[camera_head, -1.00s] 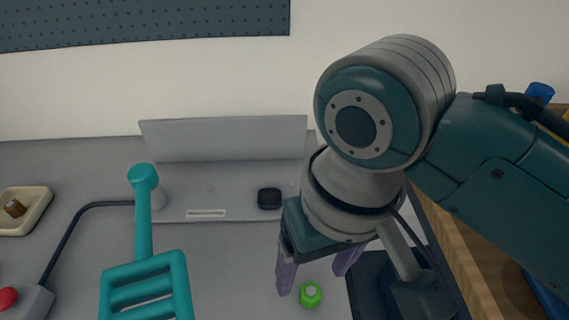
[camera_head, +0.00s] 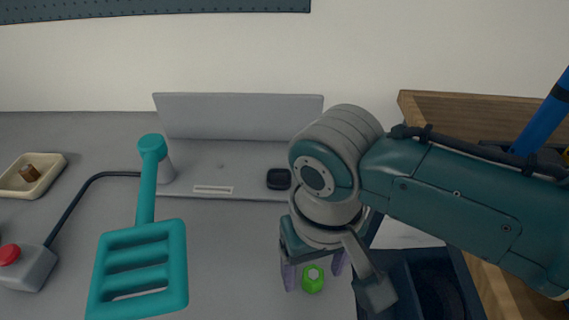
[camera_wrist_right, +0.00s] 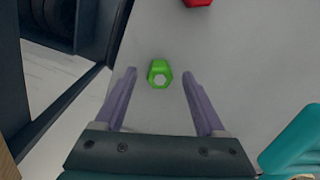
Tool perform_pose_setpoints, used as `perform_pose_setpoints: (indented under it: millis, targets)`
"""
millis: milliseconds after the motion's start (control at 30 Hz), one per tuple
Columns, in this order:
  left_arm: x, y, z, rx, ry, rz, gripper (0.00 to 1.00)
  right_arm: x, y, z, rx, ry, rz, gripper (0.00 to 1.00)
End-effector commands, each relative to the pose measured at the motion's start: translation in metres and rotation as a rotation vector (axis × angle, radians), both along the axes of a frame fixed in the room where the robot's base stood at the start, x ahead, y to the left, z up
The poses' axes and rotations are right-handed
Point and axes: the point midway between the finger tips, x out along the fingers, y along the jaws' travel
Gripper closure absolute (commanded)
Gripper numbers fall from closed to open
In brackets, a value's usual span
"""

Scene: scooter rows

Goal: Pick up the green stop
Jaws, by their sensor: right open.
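The green stop (camera_head: 313,279) is a small hex-sided piece with a pale round centre, standing on the grey bench. My right gripper (camera_head: 313,280) is open, and in the head view its purple fingers are on either side of the stop. In the right wrist view the green stop (camera_wrist_right: 160,74) shows between and slightly beyond the two fingertips of the right gripper (camera_wrist_right: 158,72), with gaps on both sides and no contact visible. My left gripper is not in view.
A teal slotted piece (camera_head: 140,262) stands left. A dark bin (camera_head: 437,285) lies close right of the stop, beside a wooden crate (camera_head: 410,115). A red piece (camera_wrist_right: 197,3) is ahead in the wrist view. A black knob (camera_head: 279,179) sits on the grey fixture behind.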

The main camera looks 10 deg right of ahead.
Motion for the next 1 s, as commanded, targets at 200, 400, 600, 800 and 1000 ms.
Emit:
perform_pose_setpoints:
  millis: [200,400,600,800,1000]
  targets:
    - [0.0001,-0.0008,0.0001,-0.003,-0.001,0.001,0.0,0.0004,0.0002,-0.0007,0.0,-0.001,0.001,0.28]
    - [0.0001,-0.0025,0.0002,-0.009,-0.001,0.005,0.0,0.0004,0.0001,-0.0006,0.0,-0.001,0.0,0.49]
    - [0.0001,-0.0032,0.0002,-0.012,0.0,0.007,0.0,0.0004,0.0001,-0.0006,0.0,-0.001,0.0,0.72]
    - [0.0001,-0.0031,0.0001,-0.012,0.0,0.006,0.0,0.0004,0.0001,-0.0006,0.0,-0.001,0.0,0.94]
    - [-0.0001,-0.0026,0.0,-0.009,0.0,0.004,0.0,0.0004,0.0,-0.0006,0.0,-0.001,0.0,1.0]
